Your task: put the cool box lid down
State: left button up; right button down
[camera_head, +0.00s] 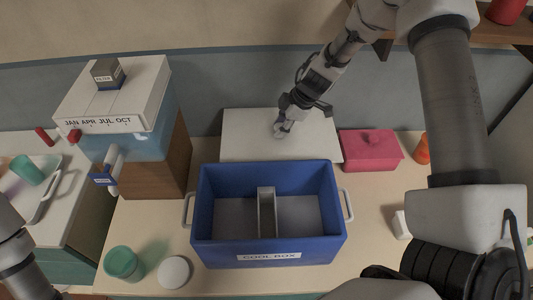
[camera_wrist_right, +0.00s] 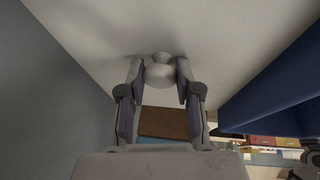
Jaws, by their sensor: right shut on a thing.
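The blue cool box (camera_head: 268,252) stands open on the counter, with a divider (camera_head: 267,213) in its middle and a label on its front. The white lid (camera_head: 245,148) is behind the box in the head view, near the back wall. My right gripper (camera_head: 283,128) is at the lid, shut on its round knob; the knob (camera_wrist_right: 160,72) shows between the fingers in the right wrist view. The lid's white surface (camera_wrist_right: 230,40) fills the top of that view. I cannot tell whether the lid touches the counter. My left gripper is not in view; only part of my left arm shows.
A pink lidded box (camera_head: 370,152) stands right of the lid, with an orange item (camera_head: 422,150) beyond it. A green cup (camera_head: 123,263) and a white round lid (camera_head: 174,272) are at front left.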

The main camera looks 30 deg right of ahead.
jog(key=f+b, duration=0.2)
jog(key=f, duration=0.2)
jog(key=f+b, duration=0.2)
jog(key=f, duration=0.2)
jog(key=w+f+b, duration=0.1)
jog(key=f+b, duration=0.1)
jog(key=f, duration=0.2)
jog(key=shift+a, duration=0.3)
jog(key=shift+s+d+f+b, duration=0.1)
jog(key=shift+f+b, duration=0.25)
jog(key=shift+a, duration=0.2)
jog(key=shift+w+a+r, duration=0.2)
jog(key=shift+w+a, duration=0.95)
jog(key=shift+a, duration=0.05)
jog(key=shift+w+a+f+b, duration=0.1)
jog(key=shift+a+f+b, duration=0.1)
jog(key=shift+f+b, duration=0.35)
jog(key=shift+f, duration=0.1)
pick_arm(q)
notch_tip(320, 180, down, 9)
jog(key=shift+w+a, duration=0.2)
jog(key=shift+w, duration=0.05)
pick_arm(e)
jog(key=shift+w, duration=0.1)
